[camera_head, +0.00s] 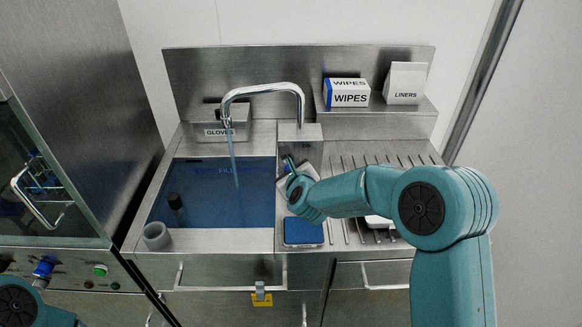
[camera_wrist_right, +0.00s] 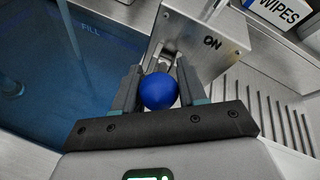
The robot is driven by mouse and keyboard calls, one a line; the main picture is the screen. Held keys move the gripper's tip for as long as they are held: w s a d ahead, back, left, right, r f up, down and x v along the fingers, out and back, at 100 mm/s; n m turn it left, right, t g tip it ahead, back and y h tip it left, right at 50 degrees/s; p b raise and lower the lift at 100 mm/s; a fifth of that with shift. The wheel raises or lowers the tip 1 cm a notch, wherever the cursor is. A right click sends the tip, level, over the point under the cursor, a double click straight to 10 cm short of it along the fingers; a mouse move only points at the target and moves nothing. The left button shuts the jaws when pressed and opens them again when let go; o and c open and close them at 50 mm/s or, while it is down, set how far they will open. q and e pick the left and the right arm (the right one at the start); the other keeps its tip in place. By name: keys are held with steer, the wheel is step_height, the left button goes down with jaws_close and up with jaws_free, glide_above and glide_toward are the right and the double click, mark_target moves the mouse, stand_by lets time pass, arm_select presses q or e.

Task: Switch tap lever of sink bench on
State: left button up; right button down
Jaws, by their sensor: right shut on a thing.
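The tap lever's blue ball knob (camera_wrist_right: 158,91) sits between the fingers of my right gripper (camera_wrist_right: 159,80), which is shut on it. The steel tap block (camera_wrist_right: 195,42) behind it carries an "ON" label. In the head view my right wrist largely hides the lever and fingers beside the block (camera_head: 299,132). The curved tap spout (camera_head: 262,88) arches over the sink basin (camera_head: 215,190), and a thin stream of water (camera_head: 234,160) falls from it into the blue basin. My left gripper is out of view; only part of that arm shows at the lower left.
The ribbed drainboard (camera_head: 345,160) lies right of the basin, partly under my right arm. A gloves box (camera_head: 232,122), a wipes box (camera_head: 347,93) and a liners box (camera_head: 405,84) stand at the back. A grey cup (camera_head: 157,236) is at the basin's front left corner.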

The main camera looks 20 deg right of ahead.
steer(key=shift+r, duration=0.15)
steer(key=c, duration=0.8)
jaws_free()
steer(key=shift+o, duration=0.2)
steer(key=b+v, duration=0.3)
steer(key=v, duration=1.3)
steer(key=shift+s, duration=0.15)
